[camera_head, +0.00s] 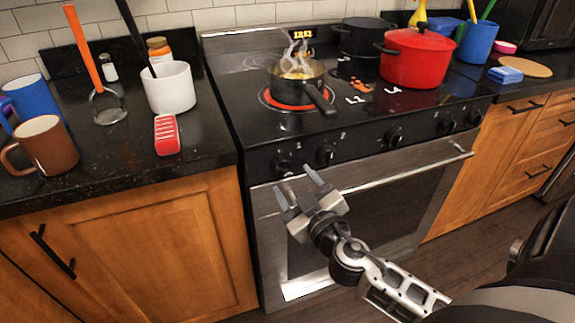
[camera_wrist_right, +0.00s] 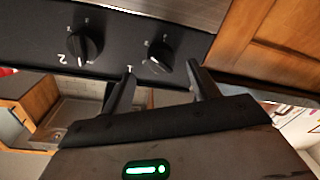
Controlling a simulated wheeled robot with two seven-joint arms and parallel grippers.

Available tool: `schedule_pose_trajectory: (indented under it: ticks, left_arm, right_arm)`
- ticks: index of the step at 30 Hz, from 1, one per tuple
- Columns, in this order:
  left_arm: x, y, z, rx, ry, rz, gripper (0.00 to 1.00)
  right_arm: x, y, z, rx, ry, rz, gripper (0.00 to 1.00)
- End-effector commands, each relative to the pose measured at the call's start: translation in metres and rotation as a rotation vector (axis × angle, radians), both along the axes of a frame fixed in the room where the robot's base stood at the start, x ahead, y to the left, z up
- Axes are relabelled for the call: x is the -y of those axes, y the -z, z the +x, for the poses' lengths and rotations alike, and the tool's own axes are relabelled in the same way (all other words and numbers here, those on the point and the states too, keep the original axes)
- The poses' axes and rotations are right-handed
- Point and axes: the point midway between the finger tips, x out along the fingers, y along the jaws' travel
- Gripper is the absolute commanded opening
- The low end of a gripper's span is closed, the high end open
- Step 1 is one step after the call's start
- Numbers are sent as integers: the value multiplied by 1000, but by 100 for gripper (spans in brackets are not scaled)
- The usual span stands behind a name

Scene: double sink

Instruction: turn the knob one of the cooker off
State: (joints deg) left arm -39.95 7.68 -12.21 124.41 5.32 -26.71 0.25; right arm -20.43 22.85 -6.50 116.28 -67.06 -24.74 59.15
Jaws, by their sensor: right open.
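The cooker (camera_head: 350,200) stands in the middle of the head view, with a row of black knobs on its front panel. Knob one (camera_head: 284,165) is the leftmost; in the right wrist view knob one (camera_wrist_right: 158,57) sits by the printed 1. Knob two (camera_head: 325,155) is beside it and also shows in the wrist view (camera_wrist_right: 84,47). My right gripper (camera_head: 293,181) is open and empty in front of knob one. In the wrist view its fingertips (camera_wrist_right: 161,72) are spread to either side of knob one; contact cannot be told. My left gripper is out of view.
A steaming saucepan (camera_head: 298,84) sits on a glowing red burner (camera_head: 268,101), its handle pointing forward. A red pot (camera_head: 415,58) stands behind right. The oven door handle (camera_head: 405,172) runs below the knobs. Mugs and a red sponge-like block (camera_head: 167,135) are on the left counter.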

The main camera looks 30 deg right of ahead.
Motion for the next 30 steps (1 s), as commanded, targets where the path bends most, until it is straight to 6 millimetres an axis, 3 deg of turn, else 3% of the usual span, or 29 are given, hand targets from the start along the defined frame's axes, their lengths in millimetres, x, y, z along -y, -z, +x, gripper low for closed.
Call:
schedule_pose_trajectory:
  ticks: [3, 7, 19, 20, 24, 30]
  left_arm:
    - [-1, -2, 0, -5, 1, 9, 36]
    - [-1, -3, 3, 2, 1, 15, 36]
    - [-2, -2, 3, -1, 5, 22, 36]
    - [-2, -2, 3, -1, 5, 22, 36]
    - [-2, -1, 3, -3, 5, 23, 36]
    - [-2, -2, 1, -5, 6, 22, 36]
  right_arm:
    - [4, -3, 21, 1, 1, -2, 60]
    - [6, -1, 35, 0, 0, 0, 60]
    - [7, 1, 42, -1, 0, 1, 60]
    - [7, 1, 42, -1, 0, 1, 54]
    - [7, 1, 42, -1, 0, 1, 15]
    - [7, 1, 42, -2, 0, -3, 15]
